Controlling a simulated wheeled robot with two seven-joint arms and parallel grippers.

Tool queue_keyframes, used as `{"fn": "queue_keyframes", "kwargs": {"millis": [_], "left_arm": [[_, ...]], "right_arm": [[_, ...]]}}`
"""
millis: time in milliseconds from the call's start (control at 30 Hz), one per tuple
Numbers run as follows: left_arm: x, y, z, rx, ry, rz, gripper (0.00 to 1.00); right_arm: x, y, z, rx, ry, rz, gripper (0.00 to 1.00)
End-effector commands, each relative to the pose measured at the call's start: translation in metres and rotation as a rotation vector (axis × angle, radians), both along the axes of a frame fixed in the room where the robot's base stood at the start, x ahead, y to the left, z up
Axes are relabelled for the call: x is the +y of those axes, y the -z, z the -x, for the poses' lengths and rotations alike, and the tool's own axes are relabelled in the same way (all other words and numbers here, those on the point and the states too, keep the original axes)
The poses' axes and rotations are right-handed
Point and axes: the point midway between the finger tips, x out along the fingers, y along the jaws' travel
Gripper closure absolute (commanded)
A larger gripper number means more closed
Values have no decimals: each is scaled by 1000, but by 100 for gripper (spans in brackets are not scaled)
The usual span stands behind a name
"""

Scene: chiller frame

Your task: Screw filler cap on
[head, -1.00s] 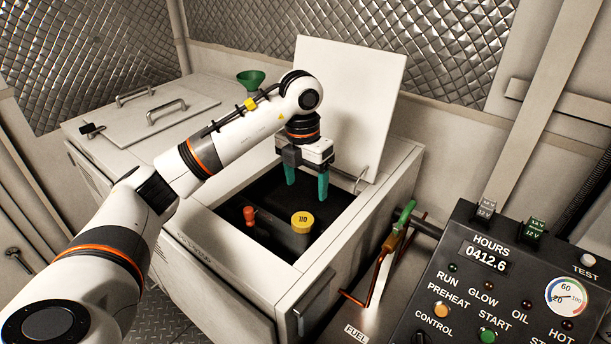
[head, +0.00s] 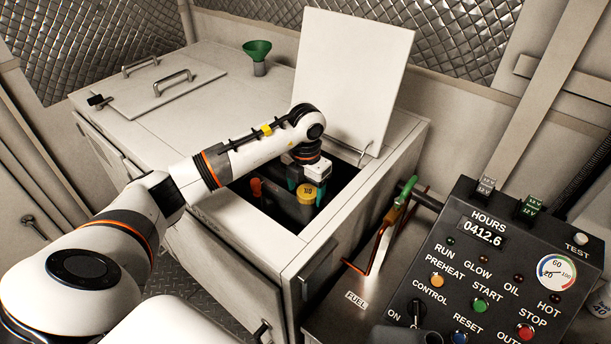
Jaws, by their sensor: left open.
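The yellow filler cap (head: 308,193), with dark marking on top, sits inside the open hatch of the white cabinet (head: 240,238). My left gripper (head: 306,187) reaches down into the hatch from above. Its teal fingers are open, one at the cap's left and one at its right. I cannot tell whether they touch the cap. The filler neck below the cap is hidden in the dark. My right gripper is not in view.
A red-topped part (head: 256,187) stands left of the cap in the hatch. The raised white lid (head: 352,75) stands behind. A green funnel (head: 257,57) sits on the cabinet's back. A control panel (head: 500,265) and a green-handled lever (head: 405,190) are at right.

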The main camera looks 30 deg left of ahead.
Motion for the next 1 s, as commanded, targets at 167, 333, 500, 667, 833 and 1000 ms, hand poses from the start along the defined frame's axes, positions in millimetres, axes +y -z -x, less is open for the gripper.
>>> {"fn": "queue_keyframes", "kwargs": {"millis": [167, 333, 500, 667, 833, 1000], "left_arm": [[0, 2, 0, -1, 1, 1, 28], [0, 2, 0, 0, 1, 1, 36], [0, 2, 0, 0, 1, 1, 64], [0, 2, 0, -1, 0, 1, 74], [0, 2, 0, -1, 0, 1, 34], [0, 2, 0, -1, 0, 1, 34]], "right_arm": [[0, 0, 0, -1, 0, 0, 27], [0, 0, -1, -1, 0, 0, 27], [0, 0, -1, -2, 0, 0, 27], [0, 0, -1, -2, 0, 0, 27], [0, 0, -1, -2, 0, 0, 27], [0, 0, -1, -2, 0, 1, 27]]}}
